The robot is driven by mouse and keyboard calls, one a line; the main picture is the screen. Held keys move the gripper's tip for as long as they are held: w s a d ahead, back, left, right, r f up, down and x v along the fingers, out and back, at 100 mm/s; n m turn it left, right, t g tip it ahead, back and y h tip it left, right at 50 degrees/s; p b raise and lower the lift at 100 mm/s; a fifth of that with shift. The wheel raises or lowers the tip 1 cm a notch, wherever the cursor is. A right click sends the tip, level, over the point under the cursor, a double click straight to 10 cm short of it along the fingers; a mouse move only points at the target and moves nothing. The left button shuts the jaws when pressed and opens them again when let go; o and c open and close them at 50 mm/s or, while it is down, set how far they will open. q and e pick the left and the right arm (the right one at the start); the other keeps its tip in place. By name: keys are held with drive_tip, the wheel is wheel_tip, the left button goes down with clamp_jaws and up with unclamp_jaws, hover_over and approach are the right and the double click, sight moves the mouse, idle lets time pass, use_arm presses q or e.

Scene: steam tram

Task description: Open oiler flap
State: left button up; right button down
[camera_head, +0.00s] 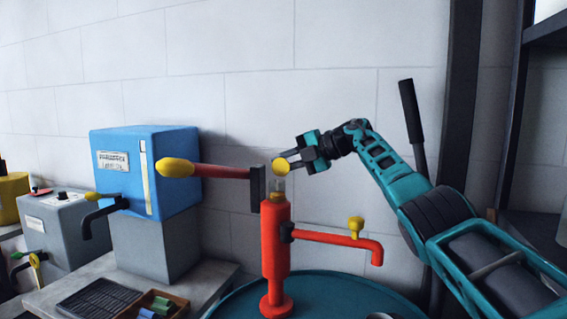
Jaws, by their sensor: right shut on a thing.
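The red post (275,245) stands upright on the round teal top. A small glass-like cup (277,187), which looks like the oiler, sits on its upper end. A round yellow piece (280,166), which looks like the oiler flap, is just above the cup. My right gripper (291,159) reaches in from the right and is shut on the yellow piece at its right edge. I cannot tell how far the flap is tilted. My left gripper is not in view.
A red lever with a yellow grip (176,167) sticks out left of the post. A red spout with a yellow tap (355,226) sticks out right. A blue box (150,170) stands at left. A dark upright lever (411,115) stands behind my right arm.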

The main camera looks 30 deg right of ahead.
drive_tip(key=shift+d, duration=0.1)
drive_tip(key=shift+f, duration=0.1)
idle(0.6)
drive_tip(key=c, duration=1.1)
unclamp_jaws()
drive_tip(key=b+v, duration=0.2)
drive_tip(key=v, duration=1.1)
drive_tip(key=shift+b, duration=0.4)
drive_tip(key=shift+w, duration=0.15)
